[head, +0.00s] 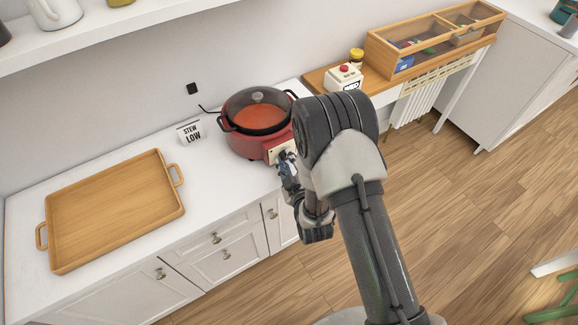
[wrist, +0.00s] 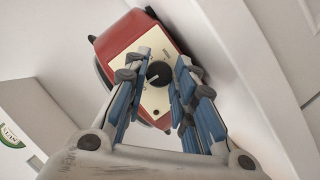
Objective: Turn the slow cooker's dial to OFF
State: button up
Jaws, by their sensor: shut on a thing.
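The red slow cooker (head: 240,141) stands on the white counter, with a glass lid over orange-red contents. Its cream control panel (wrist: 128,66) faces my gripper. The round black dial (wrist: 159,74) with a pale pointer mark sits on that panel, between my fingertips in the wrist view. My gripper (wrist: 161,66) is shut on the dial, its blue-padded fingers on either side of it. In the head view my gripper (head: 286,158) is at the cooker's front, and the dial is hidden behind it. The panel's lettering is too small to read for certain.
A sign reading "STEW LOW" (head: 190,132) stands left of the cooker. A wooden tray (head: 115,210) lies further left on the counter. A cream box with a red button (head: 344,77) and a wooden display case (head: 384,57) stand at the right. A shelf (head: 110,32) hangs above.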

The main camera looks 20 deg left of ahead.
jog(key=shift+n+b, duration=0.4)
jog(key=shift+b, duration=0.05)
dwell(0.3)
jog(key=o, duration=1.1)
jog(key=shift+c, duration=0.2)
jog(key=shift+t, duration=0.3)
jog(key=shift+s, duration=0.1)
jog(key=v, duration=1.2)
jog(key=shift+r, duration=0.15)
